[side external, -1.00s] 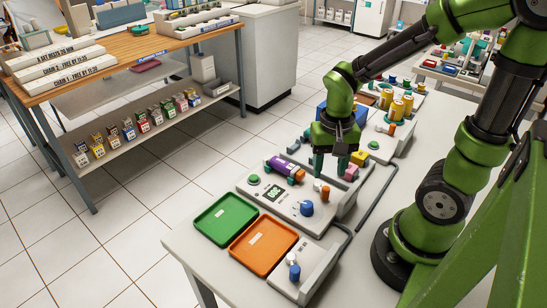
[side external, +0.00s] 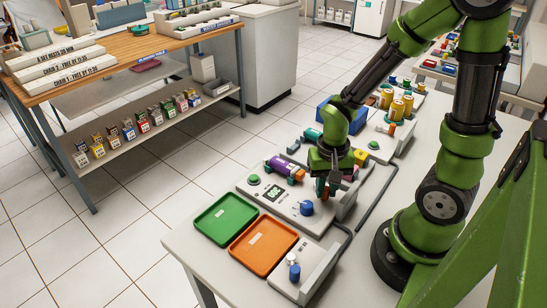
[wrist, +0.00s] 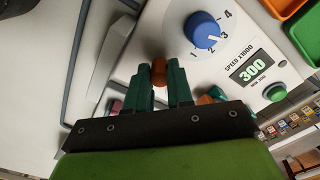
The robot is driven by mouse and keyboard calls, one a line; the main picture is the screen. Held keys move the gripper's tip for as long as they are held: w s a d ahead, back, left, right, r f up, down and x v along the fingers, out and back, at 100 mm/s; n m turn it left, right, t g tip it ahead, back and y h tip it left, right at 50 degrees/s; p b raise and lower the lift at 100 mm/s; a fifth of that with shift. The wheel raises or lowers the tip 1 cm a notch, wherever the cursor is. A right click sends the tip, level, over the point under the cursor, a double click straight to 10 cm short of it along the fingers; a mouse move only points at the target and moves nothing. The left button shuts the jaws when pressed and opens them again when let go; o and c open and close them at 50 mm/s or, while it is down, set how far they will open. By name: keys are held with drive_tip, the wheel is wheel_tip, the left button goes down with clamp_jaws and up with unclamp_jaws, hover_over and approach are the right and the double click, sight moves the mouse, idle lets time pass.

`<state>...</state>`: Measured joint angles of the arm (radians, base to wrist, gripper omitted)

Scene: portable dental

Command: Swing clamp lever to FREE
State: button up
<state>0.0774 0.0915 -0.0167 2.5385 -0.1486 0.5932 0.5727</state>
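The orange-brown knob of what looks like the clamp lever (side external: 324,191) stands on the white dental unit (side external: 277,208), right of its blue dial. It also shows in the wrist view (wrist: 159,71), between the teal fingertips of my gripper (wrist: 160,75). The fingers sit close against it on both sides, the gap about as wide as the knob, so my gripper looks shut on it. In the side view my gripper (side external: 325,182) is low over the unit and hides part of the lever. No FREE mark is readable. A purple cylinder (side external: 280,168) lies on the unit.
The blue speed dial (wrist: 203,30) and a display reading 300 (wrist: 252,68) are close by. A green tray (side external: 226,218), an orange tray (side external: 263,245) and a small control box (side external: 298,276) lie in front. Yellow cylinders (side external: 398,106) stand farther back.

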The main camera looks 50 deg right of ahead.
clamp_jaws()
drive_tip(key=n, duration=0.1)
drive_tip(key=d+n, duration=0.1)
drive_tip(key=n, duration=0.1)
drive_tip(key=shift+s, duration=0.2)
drive_tip(key=n, duration=0.2)
drive_tip(key=d+n, duration=0.1)
drive_tip(key=n, duration=0.1)
drive_tip(key=shift+s+d, duration=0.1)
drive_tip(key=shift+d, duration=0.1)
drive_tip(key=n, duration=0.1)
drive_tip(key=d+n, duration=0.1)
drive_tip(key=n, duration=0.1)
drive_tip(key=shift+d+n, duration=0.1)
drive_tip(key=shift+n, duration=0.2)
drive_tip(key=shift+w+d+n, duration=0.25)
drive_tip(key=shift+n, duration=0.6)
drive_tip(key=shift+w+d+n, duration=0.2)
drive_tip(key=shift+d+n, duration=0.05)
drive_tip(key=shift+n, duration=0.6)
drive_tip(key=o, duration=0.6)
unclamp_jaws()
